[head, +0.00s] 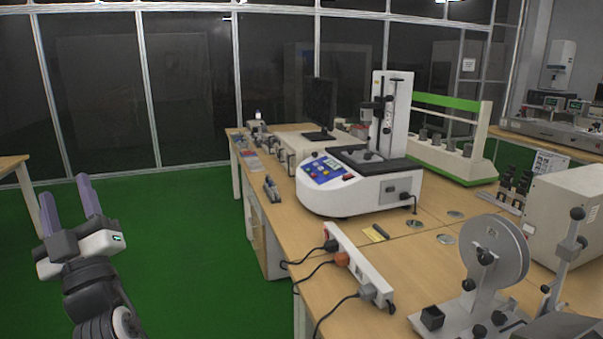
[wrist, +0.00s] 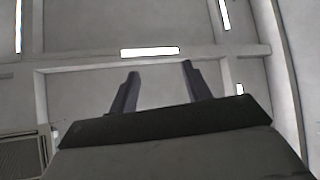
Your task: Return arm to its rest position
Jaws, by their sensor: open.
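My gripper (head: 68,203) is at the lower left of the head view, over the green floor and left of the workbench. Its two purple-grey fingers point upward and stand apart, with nothing between them. In the wrist view my gripper (wrist: 158,88) shows its two fingers spread and empty against the ceiling. My dark arm runs down out of the bottom of the head view.
The wooden workbench (head: 272,208) carries a white test machine (head: 350,194), a power strip (head: 357,265) with cables and a wheel device (head: 490,255). A table corner (head: 12,164) is at the left. Green floor (head: 190,230) is clear between.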

